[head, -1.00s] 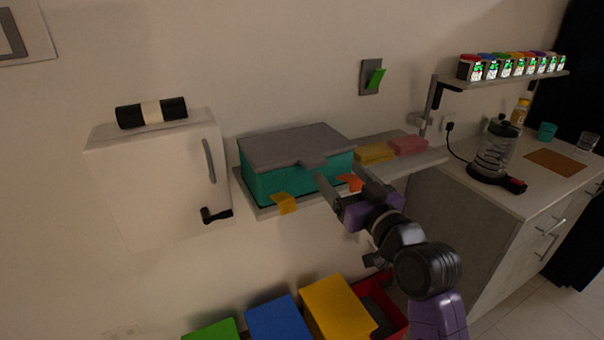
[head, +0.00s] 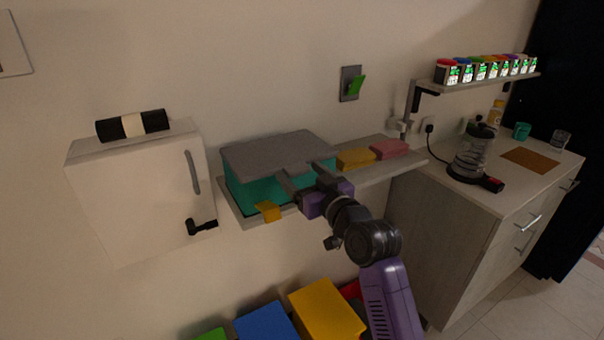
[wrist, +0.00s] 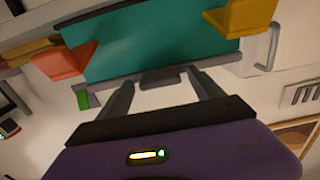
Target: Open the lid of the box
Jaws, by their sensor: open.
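The teal box (head: 240,192) stands on a wall shelf in the head view, with its grey lid (head: 275,152) down on top. The teal side (wrist: 150,40) fills the upper wrist view, where the picture looks turned over. The lid's small grey front tab (wrist: 160,79) shows there between my fingertips. My gripper (head: 300,171) is open and empty at the box's front edge; it also shows in the wrist view (wrist: 160,84). My fingers partly hide the box front and tab in the head view. I cannot tell whether they touch the tab.
Yellow (head: 356,159) and pink (head: 389,149) blocks lie on the shelf right of the box. A yellow-orange piece (head: 268,211) sticks out at the shelf's front. A white cabinet (head: 130,190) is at left. Coloured bins (head: 328,309) stand below. A counter with a blender (head: 473,155) is at right.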

